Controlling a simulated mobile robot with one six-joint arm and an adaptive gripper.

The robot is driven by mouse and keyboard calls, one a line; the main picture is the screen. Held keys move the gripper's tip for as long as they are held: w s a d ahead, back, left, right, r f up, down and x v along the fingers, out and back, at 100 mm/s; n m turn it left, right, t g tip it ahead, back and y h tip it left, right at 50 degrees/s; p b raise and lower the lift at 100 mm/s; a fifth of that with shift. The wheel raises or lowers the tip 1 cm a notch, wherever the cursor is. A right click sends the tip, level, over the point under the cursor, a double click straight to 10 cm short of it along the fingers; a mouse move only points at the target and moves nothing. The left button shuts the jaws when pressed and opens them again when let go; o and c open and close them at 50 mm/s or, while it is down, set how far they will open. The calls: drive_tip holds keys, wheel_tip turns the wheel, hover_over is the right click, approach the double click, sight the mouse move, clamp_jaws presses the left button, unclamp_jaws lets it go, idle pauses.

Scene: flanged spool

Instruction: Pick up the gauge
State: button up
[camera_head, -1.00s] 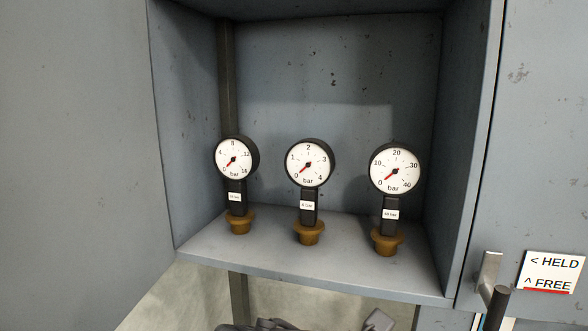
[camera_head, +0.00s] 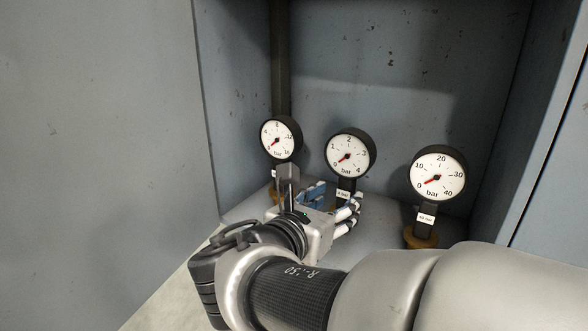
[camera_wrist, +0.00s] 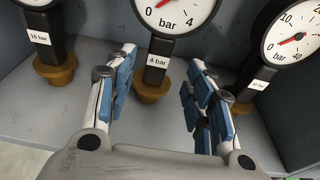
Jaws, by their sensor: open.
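Three round black gauges with white dials stand upright on brass bases on a shelf. The middle one, the 4 bar gauge (camera_head: 349,152), shows its black stem and label between my fingers in the wrist view (camera_wrist: 158,60). The 16 bar gauge (camera_head: 281,138) is to its left and the 40 bar gauge (camera_head: 438,174) to its right. My gripper (camera_head: 335,200) is open in front of the 4 bar gauge, its blue-padded fingers (camera_wrist: 161,92) either side of the stem's line and apart from it. In the head view my gripper hides that gauge's base.
The gauges stand on the grey shelf (camera_head: 375,232) of a blue-grey cabinet, with side walls left and right and a back wall (camera_head: 400,90) close behind. A dark vertical post (camera_head: 280,70) rises behind the 16 bar gauge. Gaps separate the gauges.

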sight(343, 193)
drive_tip(key=p+x, duration=0.1)
drive_tip(key=x, duration=0.6)
drive_tip(key=shift+w, duration=0.15)
drive_tip(key=shift+a, duration=0.1)
drive_tip(key=shift+c, duration=0.4)
clamp_jaws()
drive_tip(key=shift+r, duration=0.15)
